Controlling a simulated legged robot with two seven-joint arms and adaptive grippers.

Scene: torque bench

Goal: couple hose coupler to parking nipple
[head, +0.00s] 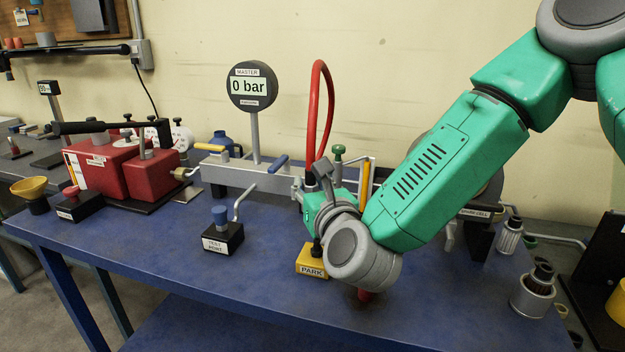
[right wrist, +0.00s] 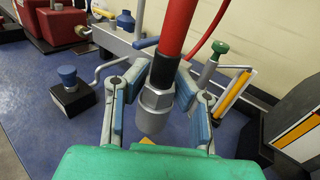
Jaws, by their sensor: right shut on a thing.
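The hose coupler is a grey hex-bodied fitting (right wrist: 156,105) on the end of a thick red hose with a black sleeve. In the right wrist view it sits between the blue pads of my right gripper (right wrist: 158,100), which is shut on it. In the head view my right gripper (head: 317,188) hides most of the coupler, above the yellow block labelled PARK (head: 312,262). A dark post (head: 317,247) shows on top of that block, partly behind my wrist. A sliver of yellow (right wrist: 147,140) shows below the coupler. I cannot tell whether coupler and nipple touch. My left gripper is out of view.
A black TEST PORT block (head: 222,238) with a blue cap stands left of the PARK block. Behind are a grey manifold (head: 270,182) with lever handles and a gauge reading 0 bar (head: 252,87). The red hose loops up (head: 313,110). The blue bench front (head: 190,275) is clear.

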